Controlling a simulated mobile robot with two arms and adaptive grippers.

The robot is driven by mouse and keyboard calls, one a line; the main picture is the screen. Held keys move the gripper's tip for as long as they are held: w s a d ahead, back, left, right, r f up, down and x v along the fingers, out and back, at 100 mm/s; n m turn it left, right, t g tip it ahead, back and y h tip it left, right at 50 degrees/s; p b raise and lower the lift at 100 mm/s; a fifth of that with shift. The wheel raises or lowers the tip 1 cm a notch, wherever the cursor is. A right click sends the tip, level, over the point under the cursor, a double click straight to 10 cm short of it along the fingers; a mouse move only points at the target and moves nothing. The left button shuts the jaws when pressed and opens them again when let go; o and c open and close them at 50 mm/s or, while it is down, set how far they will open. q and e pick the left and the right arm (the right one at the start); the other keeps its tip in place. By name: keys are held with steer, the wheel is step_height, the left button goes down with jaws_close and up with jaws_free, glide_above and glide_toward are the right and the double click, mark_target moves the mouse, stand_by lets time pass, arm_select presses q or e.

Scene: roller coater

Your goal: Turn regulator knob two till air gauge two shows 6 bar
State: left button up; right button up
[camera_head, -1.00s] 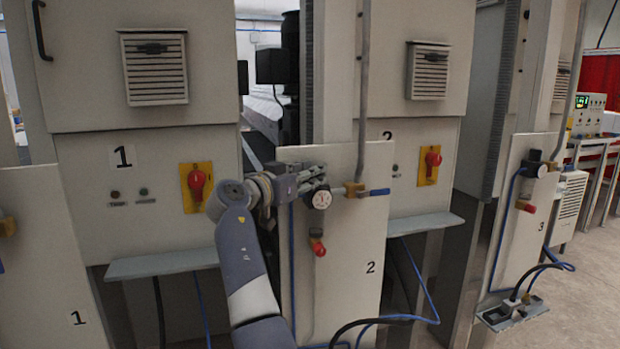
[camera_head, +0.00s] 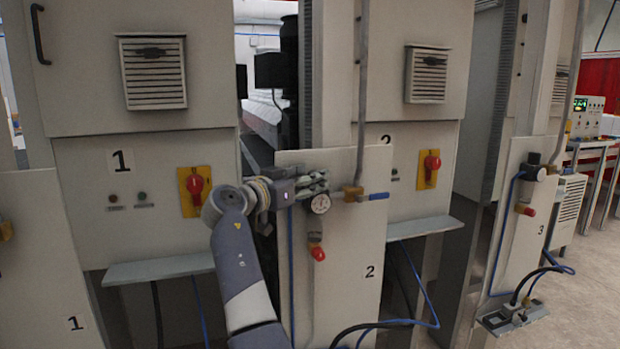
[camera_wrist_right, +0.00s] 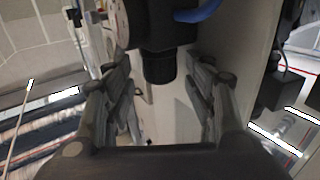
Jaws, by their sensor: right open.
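Air gauge two (camera_head: 320,203), a small round white dial, sits on the panel marked 2 (camera_head: 345,235); its reading is too small to make out. My right gripper (camera_head: 318,183) is just above the gauge at the panel's upper part. In the right wrist view my right gripper (camera_wrist_right: 165,80) is open, its fingers on both sides of a short black knob (camera_wrist_right: 160,68), with gaps visible beside it. This appears to be regulator knob two; the gripper hides it in the head view. The gauge's edge (camera_wrist_right: 121,24) shows beyond the left finger. My left gripper is not in view.
A red fitting (camera_head: 318,253) hangs below the gauge. Red switches on yellow plates (camera_head: 190,204) (camera_head: 428,180) and shelves (camera_head: 160,267) flank the panel.

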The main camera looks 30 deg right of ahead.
steer(key=v, duration=0.7)
steer(key=shift+s+a, duration=0.15)
